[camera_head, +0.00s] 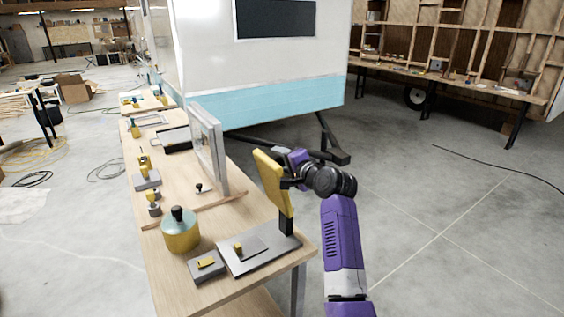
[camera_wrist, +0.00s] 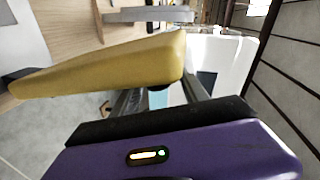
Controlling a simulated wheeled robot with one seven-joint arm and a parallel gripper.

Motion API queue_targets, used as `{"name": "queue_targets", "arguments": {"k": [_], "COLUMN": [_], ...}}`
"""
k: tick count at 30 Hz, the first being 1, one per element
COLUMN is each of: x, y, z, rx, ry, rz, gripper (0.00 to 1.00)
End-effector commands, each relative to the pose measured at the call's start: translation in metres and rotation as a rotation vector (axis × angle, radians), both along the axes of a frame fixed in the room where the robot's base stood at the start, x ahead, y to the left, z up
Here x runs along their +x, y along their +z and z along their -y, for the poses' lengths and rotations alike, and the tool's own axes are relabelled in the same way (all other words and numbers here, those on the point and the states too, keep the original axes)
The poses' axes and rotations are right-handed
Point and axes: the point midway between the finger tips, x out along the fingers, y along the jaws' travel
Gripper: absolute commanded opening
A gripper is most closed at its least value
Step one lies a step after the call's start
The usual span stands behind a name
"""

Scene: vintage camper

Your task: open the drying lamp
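The drying lamp appears to be the device at the near end of the workbench. It has a yellow head panel (camera_head: 270,180) on a dark upright, over a flat grey base (camera_head: 262,258) with a small yellow knob. The panel stands raised and slightly tilted. My gripper (camera_head: 288,172) is at the panel's right side, close to its upper part. In the wrist view the yellow panel (camera_wrist: 105,68) crosses in front of my fingers (camera_wrist: 158,98) and hides their ends. The fingers are apart, with background showing between them. I cannot tell whether they touch the panel.
A yellow pot with a black knob (camera_head: 181,232) and a small grey box (camera_head: 207,266) stand left of the base. A framed panel (camera_head: 207,150) stands upright behind on the workbench (camera_head: 160,262). A white and blue camper (camera_head: 280,100) is beyond. Floor to the right is mostly clear.

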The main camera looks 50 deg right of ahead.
Motion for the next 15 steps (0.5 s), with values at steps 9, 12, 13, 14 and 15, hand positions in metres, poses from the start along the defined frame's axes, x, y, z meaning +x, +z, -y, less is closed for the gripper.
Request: {"name": "queue_targets", "arguments": {"k": [9,12,13,14,15], "x": [-0.011,-0.024,-0.029,-0.033,-0.039], "y": [0.000,0.003,0.004,0.005,0.006], "z": [-0.004,-0.009,-0.010,-0.012,-0.014], "rx": [0.000,-0.002,-0.002,-0.001,-0.001], "ry": [0.001,0.000,0.000,-0.001,0.000], "rz": [-0.001,-0.001,-0.002,0.000,0.000], "gripper": [0.52,0.52,0.52,0.52,0.52]}}
